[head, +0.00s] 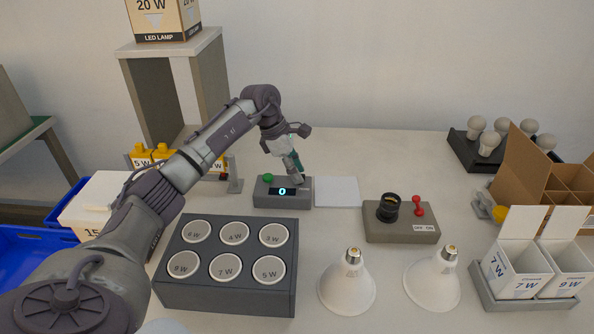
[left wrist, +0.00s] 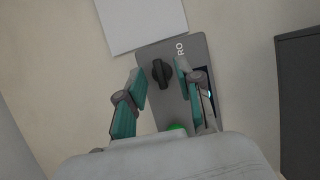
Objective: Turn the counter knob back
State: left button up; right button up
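The counter box (head: 283,200) is a low grey unit on the table, with a display (head: 282,191) reading 0 and a green button (head: 267,178) at its left. In the left wrist view its black knob (left wrist: 161,72) shows near the box's end, with the green button (left wrist: 177,128) nearer the wrist. My left gripper (left wrist: 158,78) is open above the box, its fingers on either side of the knob with gaps; I cannot tell its exact height. In the head view the left gripper (head: 294,172) hides the knob. My right gripper is not in view.
A white pad (head: 337,192) lies right of the box. A test socket unit (head: 401,222) with a red switch stands further right. A dark tray (head: 225,306) with several round wells is in front. Two reflector bulbs (head: 346,288) (head: 432,284) stand at front right.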

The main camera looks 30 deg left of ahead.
pick_arm(q)
jog(key=shift+f, duration=0.25)
jog(key=shift+d, duration=0.1)
grip_shut()
